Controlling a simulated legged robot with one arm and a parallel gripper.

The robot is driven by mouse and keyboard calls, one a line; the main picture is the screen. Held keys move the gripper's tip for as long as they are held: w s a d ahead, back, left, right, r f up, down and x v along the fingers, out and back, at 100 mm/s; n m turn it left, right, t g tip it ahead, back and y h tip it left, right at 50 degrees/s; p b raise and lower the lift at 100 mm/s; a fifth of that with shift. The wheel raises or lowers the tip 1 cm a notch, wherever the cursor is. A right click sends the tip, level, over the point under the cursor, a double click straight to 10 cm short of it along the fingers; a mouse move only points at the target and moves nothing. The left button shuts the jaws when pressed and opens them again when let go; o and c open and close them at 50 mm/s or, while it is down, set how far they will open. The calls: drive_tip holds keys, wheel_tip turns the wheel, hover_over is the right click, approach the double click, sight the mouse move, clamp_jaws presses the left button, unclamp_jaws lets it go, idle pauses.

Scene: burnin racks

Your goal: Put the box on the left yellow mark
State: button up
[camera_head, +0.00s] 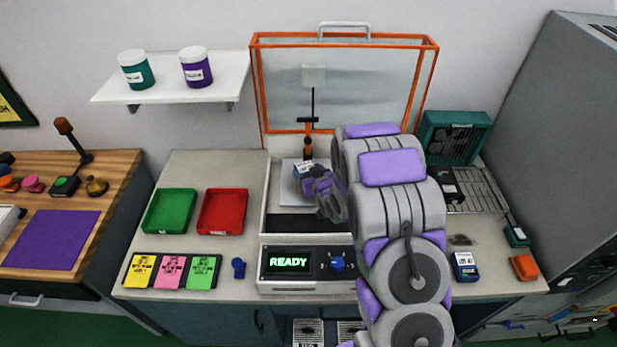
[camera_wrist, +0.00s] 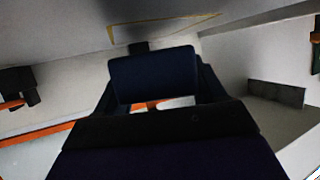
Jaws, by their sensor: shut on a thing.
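A small dark blue box (camera_head: 299,172) with a white label on top is at the tip of my gripper (camera_head: 309,180), inside the open machine with the orange-framed lid. My gripper is shut on it, above or at the pale plate (camera_head: 287,194); I cannot tell whether the box touches the plate. In the wrist view a dark navy block (camera_wrist: 155,74), seemingly the box, fills the middle between the dark fingers. A thin yellow line (camera_wrist: 165,23) shows on a pale surface beyond it; I cannot tell whether it is the left mark.
The raised clear lid (camera_head: 262,85) stands behind the machine, whose front panel (camera_head: 345,266) reads READY. A green tray (camera_head: 148,226) and a red tray (camera_head: 202,228) lie to the left. Another blue box (camera_head: 464,266) and an orange block (camera_head: 524,267) sit right of my arm.

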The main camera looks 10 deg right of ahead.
drive_tip(key=shift+f, duration=0.9)
drive_tip(key=shift+r, duration=0.1)
drive_tip(key=o, duration=1.1)
drive_tip(key=shift+o, duration=0.2)
drive_tip(key=shift+s, duration=0.1)
